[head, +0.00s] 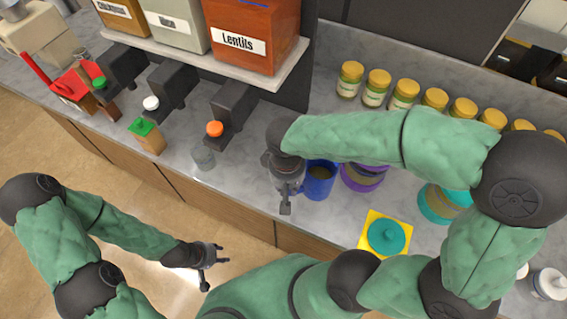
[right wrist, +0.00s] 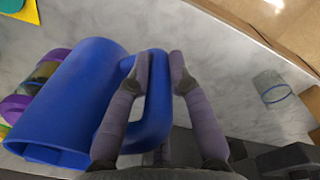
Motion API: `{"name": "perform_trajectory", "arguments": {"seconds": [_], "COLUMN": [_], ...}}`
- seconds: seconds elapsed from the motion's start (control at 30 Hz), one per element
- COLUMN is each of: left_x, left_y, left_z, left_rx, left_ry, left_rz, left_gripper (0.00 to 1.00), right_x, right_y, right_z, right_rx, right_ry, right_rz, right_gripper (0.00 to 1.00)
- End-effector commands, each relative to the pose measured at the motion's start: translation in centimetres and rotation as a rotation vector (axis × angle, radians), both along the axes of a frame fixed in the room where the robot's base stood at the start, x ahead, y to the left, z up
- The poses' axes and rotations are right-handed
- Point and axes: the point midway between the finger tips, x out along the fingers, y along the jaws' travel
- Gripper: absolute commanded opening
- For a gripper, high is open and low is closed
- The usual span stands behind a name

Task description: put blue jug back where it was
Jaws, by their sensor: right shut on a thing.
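The blue jug (head: 319,182) is over the grey marble counter, right beside my right gripper (head: 286,200). Something brownish shows inside its mouth. In the right wrist view the jug (right wrist: 75,95) fills the left side, and its handle (right wrist: 157,110) lies between the two fingers of my right gripper (right wrist: 162,68), which is shut on it. I cannot tell if the jug's base touches the counter. My left gripper (head: 212,268) is open and empty, low in front of the counter over the floor.
A purple-banded jar (head: 362,178) stands close right of the jug. A teal-lidded container on yellow (head: 386,236) is near the front edge. A clear glass (head: 203,157) stands to the left, below an orange-knobbed dispenser (head: 215,129). Yellow-lidded jars (head: 405,92) line the back.

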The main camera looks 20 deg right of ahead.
Motion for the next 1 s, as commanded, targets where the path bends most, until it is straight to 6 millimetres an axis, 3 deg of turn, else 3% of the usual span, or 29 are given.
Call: {"name": "perform_trajectory", "arguments": {"seconds": [0.4, 0.5, 0.7, 1.0], "left_x": [0.0, 0.0, 0.0, 0.0], "left_y": [0.0, 0.0, 0.0, 0.0], "left_z": [-0.9, -1.2, -1.6, -1.8], "left_rx": [0.0, 0.0, 0.0, 0.0], "left_ry": [0.0, -0.001, -0.001, -0.001], "left_rz": [0.0, 0.0, 0.0, 0.0], "left_gripper": [0.4, 0.4, 0.4, 0.4], "right_x": [7.8, 9.2, 11.4, 12.7], "right_y": [0.0, 0.0, 0.1, 0.1], "right_z": [-3.6, -5.2, -7.9, -9.1], "right_rx": [-0.001, 0.0, -0.001, 0.0], "right_ry": [0.001, 0.002, 0.0, -0.003], "right_rz": [-0.001, -0.001, 0.0, 0.0], "right_gripper": [0.0, 0.0, 0.0, 0.0]}}
